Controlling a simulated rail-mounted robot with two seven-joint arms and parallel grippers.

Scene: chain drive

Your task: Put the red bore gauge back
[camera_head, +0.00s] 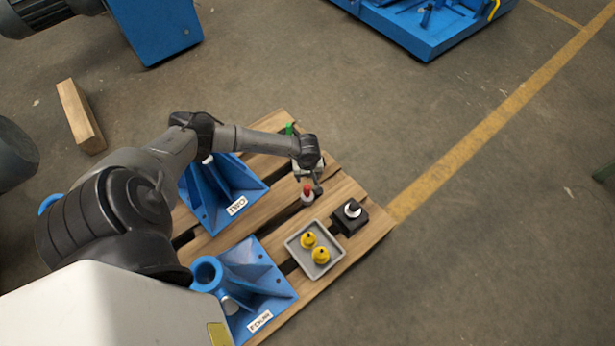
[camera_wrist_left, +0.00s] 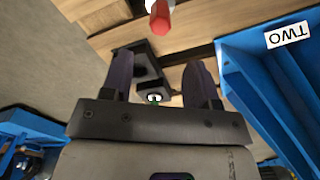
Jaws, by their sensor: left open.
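The red bore gauge (camera_head: 307,190), with a red top and a pale grey body, stands on the wooden pallet in the head view. In the left wrist view its red end (camera_wrist_left: 159,22) shows at the top edge, beyond my fingertips and not between them. My left gripper (camera_head: 315,184) is just behind the gauge in the head view. In the left wrist view its two dark fingers (camera_wrist_left: 159,72) are apart and empty. A black block (camera_wrist_left: 145,68) with a pale round spot shows past the fingers, partly hidden by them. My right gripper is not in view.
A grey tray (camera_head: 290,242) holds two yellow gauges (camera_head: 309,240). Beside it stands a black block (camera_head: 361,223) with a pale ring. Two blue brackets (camera_head: 206,215) (camera_head: 283,284) stand on the pallet. A green object (camera_head: 289,128) shows behind my forearm. Open floor lies right.

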